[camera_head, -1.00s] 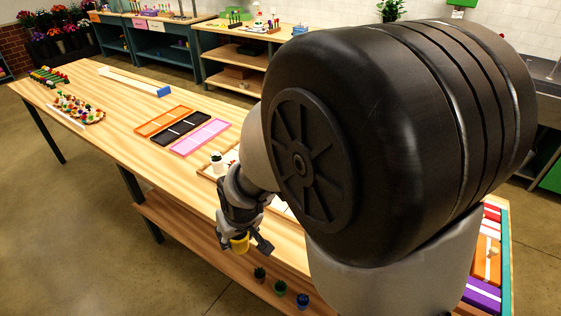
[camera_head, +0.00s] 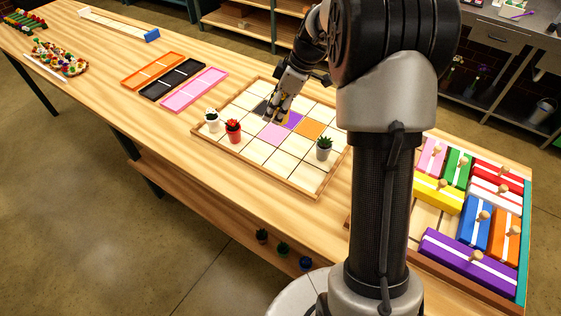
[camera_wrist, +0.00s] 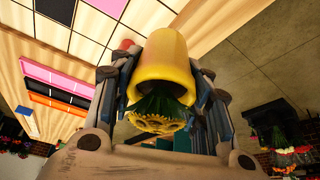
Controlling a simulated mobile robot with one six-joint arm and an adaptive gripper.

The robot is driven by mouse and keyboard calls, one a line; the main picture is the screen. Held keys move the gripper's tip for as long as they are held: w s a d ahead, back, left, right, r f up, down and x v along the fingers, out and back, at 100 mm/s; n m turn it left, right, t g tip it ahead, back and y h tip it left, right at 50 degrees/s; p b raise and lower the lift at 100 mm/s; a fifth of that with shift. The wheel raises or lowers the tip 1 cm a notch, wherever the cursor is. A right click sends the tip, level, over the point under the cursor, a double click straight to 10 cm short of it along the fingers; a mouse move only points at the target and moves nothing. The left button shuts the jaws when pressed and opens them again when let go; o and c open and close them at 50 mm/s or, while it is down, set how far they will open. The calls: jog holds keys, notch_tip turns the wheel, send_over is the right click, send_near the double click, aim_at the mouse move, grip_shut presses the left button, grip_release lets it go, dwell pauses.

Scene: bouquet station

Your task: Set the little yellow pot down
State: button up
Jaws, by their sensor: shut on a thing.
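The little yellow pot (camera_wrist: 165,60) fills the middle of the wrist view, between the two fingers. A green plant with yellow flowers (camera_wrist: 156,123) shows at its mouth; that view is upside down, so the pot looks about upright. My gripper (camera_wrist: 165,85) is shut on the pot's sides. In the head view my gripper (camera_head: 275,112) is over the back part of the wooden grid board (camera_head: 290,178), near its dark, purple and pink squares.
On the board stand a white pot (camera_head: 212,120), a red pot (camera_head: 233,130) and a grey pot (camera_head: 324,148). Orange, black and pink trays (camera_head: 194,90) lie to the left. A rack of coloured blocks (camera_head: 465,205) is at right. Bare squares lie at the board's front.

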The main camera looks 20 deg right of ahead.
notch_tip(320, 180, down, 20)
jog(key=b, duration=0.5)
jog(key=shift+r, duration=0.25)
jog(key=shift+f, duration=0.1)
jog(key=shift+f, duration=0.1)
jog(key=o, duration=1.4)
